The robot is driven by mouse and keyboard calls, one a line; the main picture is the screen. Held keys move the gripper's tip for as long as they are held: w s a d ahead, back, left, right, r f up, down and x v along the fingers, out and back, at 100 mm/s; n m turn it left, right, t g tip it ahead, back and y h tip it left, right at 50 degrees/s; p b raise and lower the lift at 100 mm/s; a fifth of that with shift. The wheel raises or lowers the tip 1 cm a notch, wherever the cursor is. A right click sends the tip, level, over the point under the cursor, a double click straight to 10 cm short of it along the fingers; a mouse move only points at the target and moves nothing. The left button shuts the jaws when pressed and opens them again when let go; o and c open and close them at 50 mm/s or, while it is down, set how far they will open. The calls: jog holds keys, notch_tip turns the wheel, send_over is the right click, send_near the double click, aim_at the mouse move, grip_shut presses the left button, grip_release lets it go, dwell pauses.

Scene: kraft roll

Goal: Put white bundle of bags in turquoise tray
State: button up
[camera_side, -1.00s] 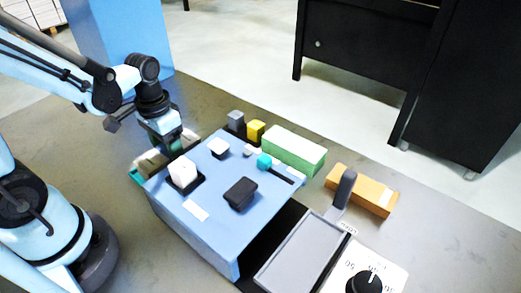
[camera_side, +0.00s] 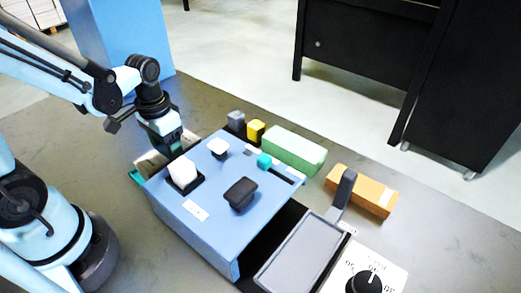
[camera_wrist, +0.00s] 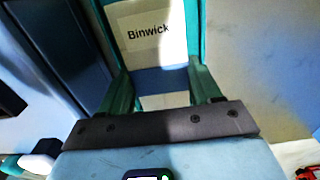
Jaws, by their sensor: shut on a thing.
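My gripper (camera_wrist: 162,92) points down beside the left side of the blue machine, and it also shows in the side view (camera_side: 168,146). In the wrist view its two green fingers are shut on the white bundle of bags (camera_wrist: 163,101), which has a blue band and a label reading "Binwick". The turquoise tray (camera_side: 137,177) is behind the machine's left edge in the side view, mostly hidden. Its turquoise walls (camera_wrist: 194,28) run along both sides of the bundle in the wrist view. I cannot tell whether the bundle touches the tray floor.
The blue machine (camera_side: 205,235), with a white knob, black knobs and a turquoise-tipped lever, stands close to my gripper. Grey and yellow blocks, a green block (camera_side: 293,150) and an orange-brown box (camera_side: 362,190) lie beyond it. A grey plate and a dial are at the front.

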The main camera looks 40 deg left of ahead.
jog(key=shift+f, duration=0.65)
dwell(0.5)
jog(key=o, duration=1.2)
jog(key=shift+r, duration=6)
jog(key=d+t, duration=0.1)
jog(key=t, duration=0.1)
jog(key=w+d+t, duration=0.1)
jog(key=d+t, duration=0.1)
jog(key=w+d+t, duration=0.1)
jog(key=t, duration=0.2)
jog(key=shift+d+f, duration=0.1)
jog(key=shift+d, duration=0.15)
